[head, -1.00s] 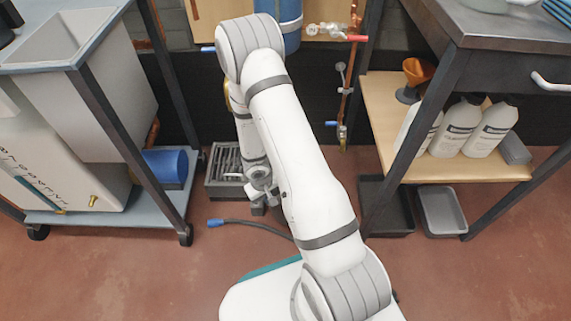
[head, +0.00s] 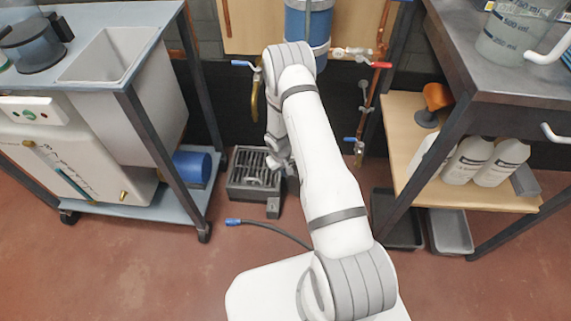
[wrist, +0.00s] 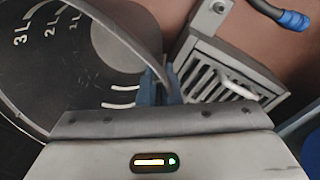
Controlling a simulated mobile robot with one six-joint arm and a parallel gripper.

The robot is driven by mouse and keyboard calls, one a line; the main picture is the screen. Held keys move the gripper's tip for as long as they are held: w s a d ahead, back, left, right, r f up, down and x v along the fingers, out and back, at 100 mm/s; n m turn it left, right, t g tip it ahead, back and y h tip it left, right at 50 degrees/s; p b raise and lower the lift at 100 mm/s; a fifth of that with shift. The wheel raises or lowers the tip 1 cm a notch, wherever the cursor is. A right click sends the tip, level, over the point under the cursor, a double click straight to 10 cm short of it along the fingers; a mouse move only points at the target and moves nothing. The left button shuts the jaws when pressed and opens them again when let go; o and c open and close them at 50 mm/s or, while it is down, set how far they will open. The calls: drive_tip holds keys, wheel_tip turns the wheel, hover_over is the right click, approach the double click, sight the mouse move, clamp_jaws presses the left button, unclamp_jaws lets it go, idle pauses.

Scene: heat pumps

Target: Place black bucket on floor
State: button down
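The black bucket (wrist: 62,75) fills the left of the wrist view, tilted in the picture, with white litre marks inside. My gripper (wrist: 158,86) is at its rim, one finger on the inner side and one on the outer side, with the wall between them. The fingers look closed on the rim. In the head view my arm hides the bucket and the fingertips. The bucket's underside is out of sight, so I cannot tell whether it touches the floor. The reddish-brown floor (head: 130,265) is open in front.
A grated floor drain (head: 255,172) lies beside my gripper. A hose with a blue end (head: 233,222) lies on the floor. A sink cart (head: 140,205) stands left. A bench shelf (head: 415,140) with white bottles stands right, over a black tray (head: 400,245) and a grey tray (head: 450,235).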

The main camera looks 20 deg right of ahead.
drive_tip(key=w, duration=0.2)
drive_tip(key=w+d+b, duration=0.1)
drive_tip(key=w, duration=0.1)
drive_tip(key=w+d, duration=0.1)
drive_tip(key=w, duration=0.1)
drive_tip(key=shift+d+f, duration=0.2)
drive_tip(key=shift+w+d+f+b, duration=0.1)
drive_tip(key=shift+w+f+b, duration=0.15)
drive_tip(key=shift+f+b, duration=0.45)
wheel_tip(320, 180, down, 5)
drive_tip(key=shift+b, duration=1.15)
drive_tip(key=shift+w+d+f+b, duration=0.1)
drive_tip(key=shift+w+f+b, duration=0.05)
drive_tip(key=shift+f+b, duration=0.15)
drive_tip(key=shift+r, duration=0.2)
drive_tip(key=shift+f, duration=0.1)
drive_tip(key=c, duration=1.6)
unclamp_jaws()
